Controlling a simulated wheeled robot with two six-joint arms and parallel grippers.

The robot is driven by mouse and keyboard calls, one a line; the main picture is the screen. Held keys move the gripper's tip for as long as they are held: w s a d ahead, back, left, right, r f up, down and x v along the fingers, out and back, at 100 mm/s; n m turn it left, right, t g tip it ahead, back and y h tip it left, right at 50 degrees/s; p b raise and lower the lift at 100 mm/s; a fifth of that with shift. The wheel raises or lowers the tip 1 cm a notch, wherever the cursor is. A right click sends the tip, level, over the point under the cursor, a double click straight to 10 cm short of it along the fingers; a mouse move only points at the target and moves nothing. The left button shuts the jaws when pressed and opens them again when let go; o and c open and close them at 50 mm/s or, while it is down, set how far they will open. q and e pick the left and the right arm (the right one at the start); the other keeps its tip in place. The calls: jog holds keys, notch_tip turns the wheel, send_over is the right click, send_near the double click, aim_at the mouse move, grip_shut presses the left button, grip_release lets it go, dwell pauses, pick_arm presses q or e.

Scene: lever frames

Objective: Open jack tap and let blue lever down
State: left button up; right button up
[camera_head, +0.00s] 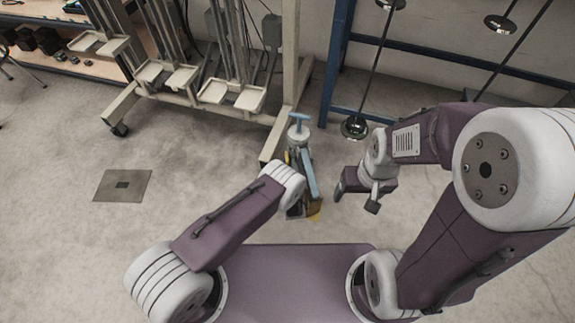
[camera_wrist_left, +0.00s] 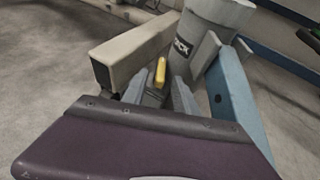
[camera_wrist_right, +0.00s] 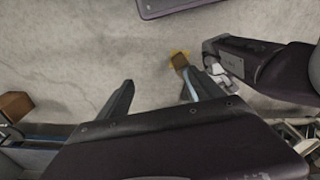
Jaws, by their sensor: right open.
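The grey jack (camera_head: 298,133) stands on the floor ahead; its lettered cylinder (camera_wrist_left: 208,32) fills the top of the left wrist view. The blue lever (camera_head: 309,176) runs from it towards me; it also shows in the left wrist view (camera_wrist_left: 229,88). A yellow handle, apparently the tap (camera_wrist_left: 160,71), stands upright beside the cylinder. My left gripper (camera_wrist_left: 158,92) is open, with its fingers apart on either side of the yellow handle; I cannot tell whether they touch it. My right gripper (camera_head: 355,199) is open and empty, right of the blue lever and apart from it (camera_wrist_right: 155,92).
A brown block (camera_wrist_right: 179,61) on a yellow floor mark is near the blue lever's near end. A beige wheeled frame (camera_head: 205,105) stands behind the jack, and a blue rack (camera_head: 331,75) at the back right. Open floor lies left (camera_head: 60,200).

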pick_arm(q)
jog(key=p+v, duration=0.6)
jog(key=v, duration=0.3)
